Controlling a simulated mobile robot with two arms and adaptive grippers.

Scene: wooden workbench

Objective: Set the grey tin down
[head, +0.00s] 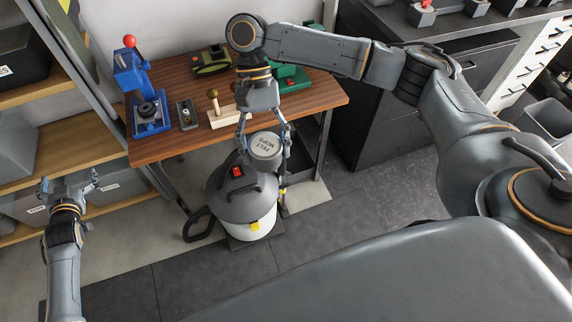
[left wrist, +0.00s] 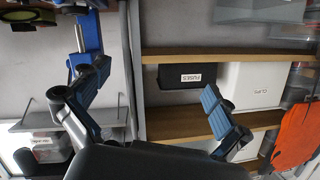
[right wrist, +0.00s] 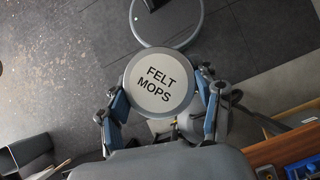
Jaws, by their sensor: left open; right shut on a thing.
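The grey tin (head: 265,146) has a round lid lettered "FELT MOPS". My right gripper (head: 265,143) is shut on its sides, with one finger on each side. The tin hangs in the air just off the front edge of the wooden workbench (head: 172,148), and in the head view it overlaps the vacuum cleaner below. In the right wrist view the lid (right wrist: 160,86) faces the camera between the fingers; the tin's underside is hidden. My left gripper (head: 70,184) is open and empty at the left, in front of the shelves.
On the bench stand a blue press (head: 146,100), a small grey tray (head: 187,114), a wooden block with a knob (head: 221,115) and a green tool (head: 288,80). The front left bench top is bare. A vacuum cleaner (head: 243,202) stands on the floor before the bench.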

